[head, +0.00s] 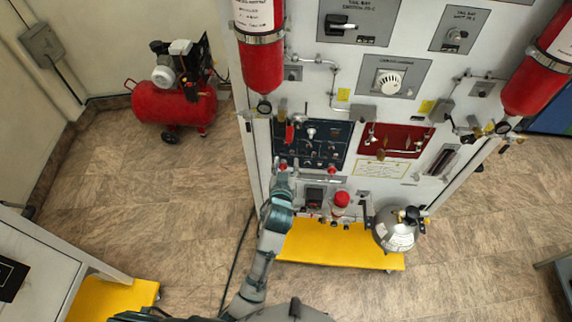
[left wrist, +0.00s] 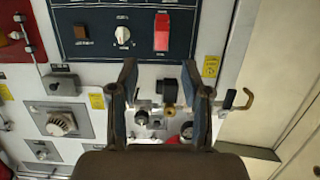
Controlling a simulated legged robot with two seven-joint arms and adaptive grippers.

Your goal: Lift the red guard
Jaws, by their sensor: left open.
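The red guard (head: 289,133) is a small upright red cover at the upper left of the dark blue panel (head: 340,152). In the left wrist view, which looks turned over, the red guard (left wrist: 162,32) stands out near the panel's lower edge. My left gripper (head: 285,174) is in front of the blue panel's lower left part in the head view. In the left wrist view its two fingers (left wrist: 168,80) are spread wide with nothing held. The guard shows beyond and between the fingertips, apart from them. My right gripper is not in view.
Red cylinders (head: 262,66) hang on both sides of the white cabinet. A black fitting (left wrist: 167,92) shows between my fingers, with a brass hook (left wrist: 243,99) to the right. A round tank (head: 394,231) stands at lower right. A red compressor (head: 178,103) is on the floor.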

